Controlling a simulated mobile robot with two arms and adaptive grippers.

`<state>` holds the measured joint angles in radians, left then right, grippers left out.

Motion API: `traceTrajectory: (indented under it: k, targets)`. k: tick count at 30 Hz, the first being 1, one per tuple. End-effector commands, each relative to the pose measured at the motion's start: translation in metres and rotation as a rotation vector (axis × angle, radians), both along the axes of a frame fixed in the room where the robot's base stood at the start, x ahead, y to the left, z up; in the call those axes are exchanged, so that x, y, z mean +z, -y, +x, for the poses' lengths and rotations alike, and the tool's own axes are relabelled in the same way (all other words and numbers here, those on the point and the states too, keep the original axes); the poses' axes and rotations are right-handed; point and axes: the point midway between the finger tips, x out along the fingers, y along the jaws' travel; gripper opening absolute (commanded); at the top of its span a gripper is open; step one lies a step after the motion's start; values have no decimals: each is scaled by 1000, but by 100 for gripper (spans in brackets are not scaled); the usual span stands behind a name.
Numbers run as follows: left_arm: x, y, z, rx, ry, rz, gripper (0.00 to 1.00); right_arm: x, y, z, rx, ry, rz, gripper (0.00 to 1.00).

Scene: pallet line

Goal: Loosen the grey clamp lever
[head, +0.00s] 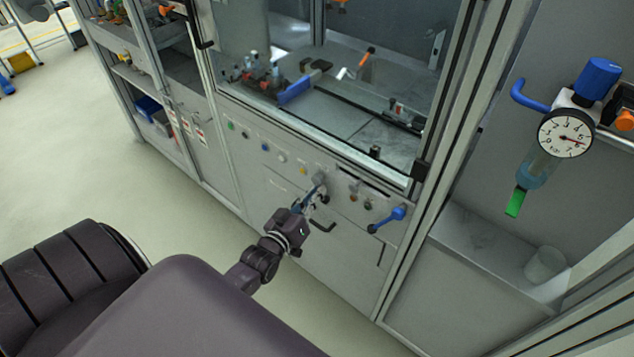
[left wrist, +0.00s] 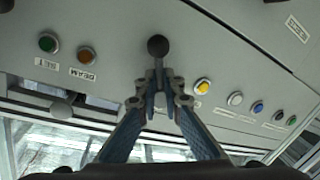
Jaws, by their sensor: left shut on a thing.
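The grey clamp lever (head: 320,179) is on the front panel of the machine cabinet, below the window, in the head view. My left gripper (head: 315,191) reaches it from the lower left. In the left wrist view my left gripper (left wrist: 158,82) has its fingertips closed together on the lever, and the lever's dark round knob (left wrist: 158,46) sticks out just past the tips. The fingers hide most of the lever's arm. My right gripper is not in view.
A blue lever (head: 388,219) sits to the right on the same panel. Several coloured buttons (head: 265,147) line the panel. A pressure gauge (head: 566,132) with a blue knob is at the far right. Open floor (head: 60,170) lies to the left.

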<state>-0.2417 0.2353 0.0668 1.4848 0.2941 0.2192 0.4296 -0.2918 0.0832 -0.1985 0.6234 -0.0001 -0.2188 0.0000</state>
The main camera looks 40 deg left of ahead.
Motion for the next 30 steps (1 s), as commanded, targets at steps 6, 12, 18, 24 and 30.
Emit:
traceTrajectory:
  k: [6, 12, 18, 24, 30]
  targets:
    - [7, 4, 0, -1, -17, -201, 0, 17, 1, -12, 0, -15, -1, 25]
    - [9, 7, 0, -1, -30, -362, 0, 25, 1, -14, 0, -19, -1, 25]
    - [11, 9, -1, 0, -39, -483, 0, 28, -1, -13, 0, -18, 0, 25]
    - [13, 10, -1, 0, -45, -555, 0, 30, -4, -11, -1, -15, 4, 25]
    - [13, 10, -1, 1, -47, -585, 0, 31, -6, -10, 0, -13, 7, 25]
